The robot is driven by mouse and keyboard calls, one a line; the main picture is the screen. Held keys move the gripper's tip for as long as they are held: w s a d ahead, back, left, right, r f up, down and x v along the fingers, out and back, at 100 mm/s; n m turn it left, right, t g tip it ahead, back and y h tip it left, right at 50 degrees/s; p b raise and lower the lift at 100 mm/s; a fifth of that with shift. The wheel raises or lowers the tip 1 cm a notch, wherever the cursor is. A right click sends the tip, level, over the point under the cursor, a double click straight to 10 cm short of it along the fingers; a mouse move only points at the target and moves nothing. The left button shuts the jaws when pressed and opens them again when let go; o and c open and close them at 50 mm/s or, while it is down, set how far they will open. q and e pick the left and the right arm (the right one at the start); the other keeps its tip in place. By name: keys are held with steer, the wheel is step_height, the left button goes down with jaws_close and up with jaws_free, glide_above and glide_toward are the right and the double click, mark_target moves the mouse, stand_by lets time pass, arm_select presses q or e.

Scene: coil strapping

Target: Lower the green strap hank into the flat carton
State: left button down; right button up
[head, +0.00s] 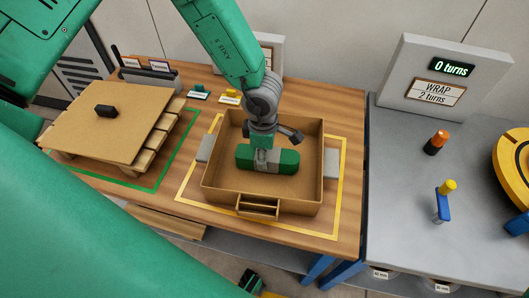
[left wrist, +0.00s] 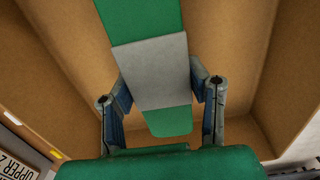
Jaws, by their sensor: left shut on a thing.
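The green strap hank (head: 285,163) is a long green block with a grey band round its middle. It is inside the walls of the flat carton (head: 215,191), an open brown box on the wooden table. My left gripper (head: 262,158) reaches down into the carton and is shut on the hank across the band. In the left wrist view, the fingers of my left gripper (left wrist: 163,100) stand on either side of the hank's grey band (left wrist: 150,70). Whether the hank touches the carton floor, I cannot tell. My right gripper is not in view.
A yellow outline (head: 337,200) surrounds the carton. A pallet with a brown top (head: 85,130) and a small black block stands at the left. The grey bench (head: 400,190) at the right holds an orange-topped post, a blue handle with a yellow knob and a sign panel (head: 440,75).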

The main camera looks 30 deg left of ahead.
arm_select(q)
steer(key=shift+f, duration=0.35)
steer(key=c, duration=0.8)
jaws_free()
steer(key=shift+o, duration=0.2)
